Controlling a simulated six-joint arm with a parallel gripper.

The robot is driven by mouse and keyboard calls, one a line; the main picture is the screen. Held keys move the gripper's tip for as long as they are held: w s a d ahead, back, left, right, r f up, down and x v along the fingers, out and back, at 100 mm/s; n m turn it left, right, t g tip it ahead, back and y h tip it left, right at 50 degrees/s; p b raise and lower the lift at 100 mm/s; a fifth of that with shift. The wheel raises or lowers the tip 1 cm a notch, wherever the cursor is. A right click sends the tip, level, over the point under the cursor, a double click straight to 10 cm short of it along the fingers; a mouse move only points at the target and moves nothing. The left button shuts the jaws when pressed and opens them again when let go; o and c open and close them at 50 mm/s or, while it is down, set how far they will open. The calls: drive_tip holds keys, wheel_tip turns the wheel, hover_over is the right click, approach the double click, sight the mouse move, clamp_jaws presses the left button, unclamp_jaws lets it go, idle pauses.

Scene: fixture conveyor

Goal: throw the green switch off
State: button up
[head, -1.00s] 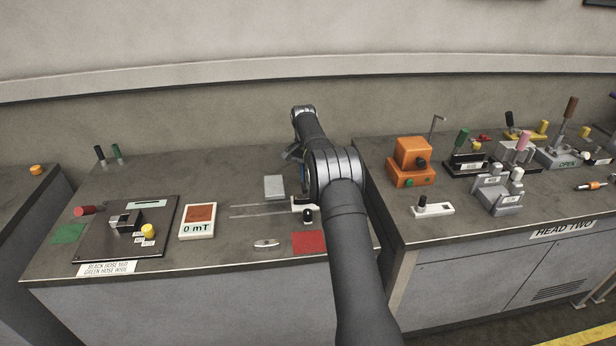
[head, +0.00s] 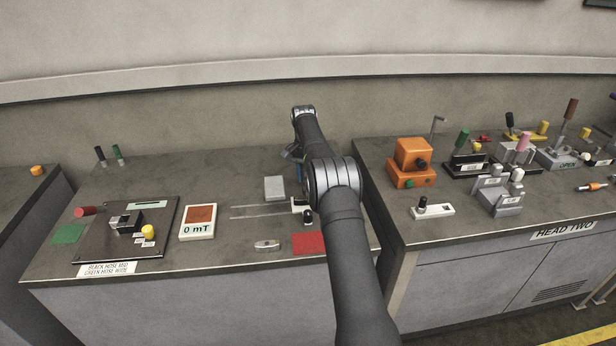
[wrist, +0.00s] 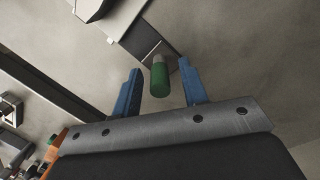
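The green switch handle (wrist: 159,78) shows in the wrist view, a short green cylinder with a paler end at a dark grey base. It lies in the gap between the two blue fingers of my gripper (wrist: 160,68), which are apart, with visible space on both sides of the handle. In the head view my arm covers this handle, and only a bit of blue finger (head: 297,151) shows beside the arm. Which way the switch is thrown I cannot tell.
An orange box (head: 412,165) and a green-handled lever (head: 462,139) stand on the right bench. A grey block (head: 274,188), a red square (head: 309,243) and a 0 mT meter (head: 198,221) are on the left bench. The wall is close behind.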

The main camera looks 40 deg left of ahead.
drive_tip(key=shift+r, duration=0.55)
wheel_tip(320, 180, up, 3)
drive_tip(key=shift+f, duration=0.1)
drive_tip(key=w+d+r, duration=0.2)
drive_tip(key=d+r, duration=0.5)
drive_tip(key=d, duration=0.4)
drive_tip(key=shift+w+d, duration=0.2)
drive_tip(key=shift+w, duration=0.15)
drive_tip(key=a+f, duration=0.2)
drive_tip(key=a, duration=0.1)
drive_tip(key=s+a+f, duration=0.1)
drive_tip(key=a+f, duration=0.1)
drive_tip(key=a, duration=0.2)
drive_tip(key=s+a+f, duration=0.1)
drive_tip(key=a+f, duration=0.1)
drive_tip(key=a, duration=0.1)
drive_tip(key=shift+s+a+f, duration=0.15)
drive_tip(key=shift+s+a, duration=0.05)
drive_tip(key=f, duration=0.1)
drive_tip(key=a+f, duration=0.1)
drive_tip(key=f, duration=0.1)
drive_tip(key=shift+s, duration=0.15)
drive_tip(key=shift+f, duration=0.75)
